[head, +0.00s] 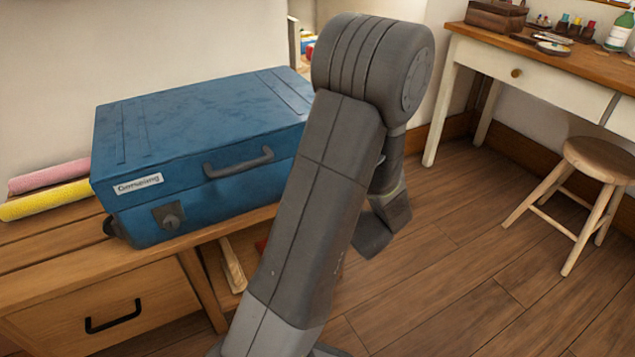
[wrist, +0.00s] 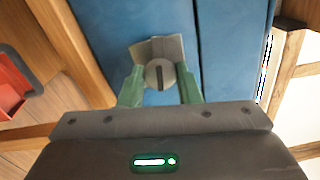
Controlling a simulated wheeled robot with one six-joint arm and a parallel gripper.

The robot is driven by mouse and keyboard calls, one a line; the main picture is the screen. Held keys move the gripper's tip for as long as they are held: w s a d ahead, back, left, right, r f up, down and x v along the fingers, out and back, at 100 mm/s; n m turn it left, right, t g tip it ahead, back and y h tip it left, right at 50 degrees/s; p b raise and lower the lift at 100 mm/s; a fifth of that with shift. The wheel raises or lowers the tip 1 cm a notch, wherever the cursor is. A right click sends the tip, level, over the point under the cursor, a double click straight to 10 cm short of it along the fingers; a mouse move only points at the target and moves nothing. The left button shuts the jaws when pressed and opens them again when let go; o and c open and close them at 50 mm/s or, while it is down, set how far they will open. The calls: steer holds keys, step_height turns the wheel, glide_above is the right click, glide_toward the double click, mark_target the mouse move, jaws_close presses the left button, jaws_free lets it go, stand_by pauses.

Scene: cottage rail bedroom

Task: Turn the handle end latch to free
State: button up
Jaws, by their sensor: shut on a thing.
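A blue case (head: 200,125) lies on a wooden bench, with a dark carrying handle (head: 238,162) on its front face. A latch with a round knob (head: 170,217) shows near the left end of that face. In the wrist view, my gripper (wrist: 160,78) has its green fingers shut on a round grey latch knob (wrist: 160,73), one finger on each side. The knob sits on a grey plate (wrist: 167,46) on the blue case. Its dark slot runs up and down in that picture. My arm hides this latch in the head view.
The wooden bench (head: 75,260) has a drawer with a black pull. Pink (head: 50,175) and yellow (head: 45,200) rolls lie left of the case. A desk (head: 545,75) and stool (head: 600,160) stand right, with open floor between. A red object (wrist: 14,82) shows at the wrist view's left.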

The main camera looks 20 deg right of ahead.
steer(key=shift+n, duration=0.7)
steer(key=o, duration=1)
steer(key=shift+c, duration=0.2)
steer(key=shift+s, duration=0.15)
steer(key=s+d+p, duration=0.1)
steer(key=s+p, duration=0.1)
steer(key=s, duration=1.1)
steer(key=shift+s+p, duration=0.3)
steer(key=shift+p, duration=0.1)
steer(key=shift+w, duration=0.15)
steer(key=w+a+b, duration=0.1)
steer(key=w+b, duration=0.1)
steer(key=w, duration=1.1)
steer(key=shift+w+b, duration=0.3)
steer(key=shift+b, duration=0.1)
steer(key=shift+s, duration=0.15)
